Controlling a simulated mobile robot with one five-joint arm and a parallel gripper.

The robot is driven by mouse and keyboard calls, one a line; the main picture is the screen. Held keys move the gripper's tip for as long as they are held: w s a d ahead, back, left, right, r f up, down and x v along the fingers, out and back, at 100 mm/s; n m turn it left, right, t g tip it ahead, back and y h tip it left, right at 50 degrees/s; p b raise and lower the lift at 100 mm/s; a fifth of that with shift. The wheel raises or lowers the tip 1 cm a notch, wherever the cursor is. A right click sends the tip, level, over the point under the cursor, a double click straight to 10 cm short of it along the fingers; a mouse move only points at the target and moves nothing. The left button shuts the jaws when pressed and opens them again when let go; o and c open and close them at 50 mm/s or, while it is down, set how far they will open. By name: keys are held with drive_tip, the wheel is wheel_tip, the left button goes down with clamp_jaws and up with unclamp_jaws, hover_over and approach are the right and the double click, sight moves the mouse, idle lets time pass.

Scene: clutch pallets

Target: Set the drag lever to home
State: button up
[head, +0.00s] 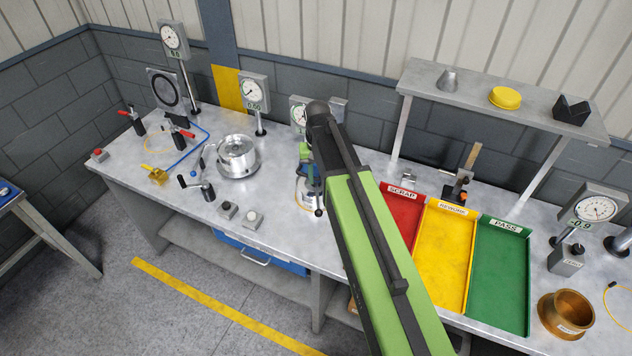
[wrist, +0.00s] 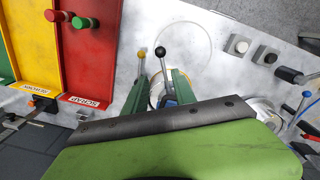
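In the wrist view, a lever with a black ball knob (wrist: 160,51) and a shorter one with a yellow knob (wrist: 141,54) rise from a fixture on the bench. No label shows which is the drag lever. My gripper (wrist: 160,84) has its two green fingers apart, with the lever shafts showing between or just beyond them; I cannot tell whether they touch. In the head view, the fixture (head: 308,192) stands mid-bench, with the black knob (head: 318,212) at its front. My arm hides part of it and most of my gripper.
Red scrap (head: 401,215), yellow rework (head: 445,262) and green pass trays (head: 501,275) lie right of my arm. Dial gauges and a raised shelf (head: 500,100) stand behind.

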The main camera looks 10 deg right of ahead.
sight(318, 206)
drive_tip(key=f+b, duration=0.5)
drive_tip(key=w+f+b, duration=0.1)
drive_tip(key=f+b, duration=0.4)
drive_tip(key=b, duration=0.1)
drive_tip(key=f+b, duration=0.5)
drive_tip(key=b, duration=0.1)
drive_tip(key=shift+w+d+f, duration=0.1)
drive_tip(key=shift+w+f, duration=0.1)
drive_tip(key=shift+w, duration=0.05)
drive_tip(key=shift+r, duration=0.1)
clamp_jaws()
idle(0.9)
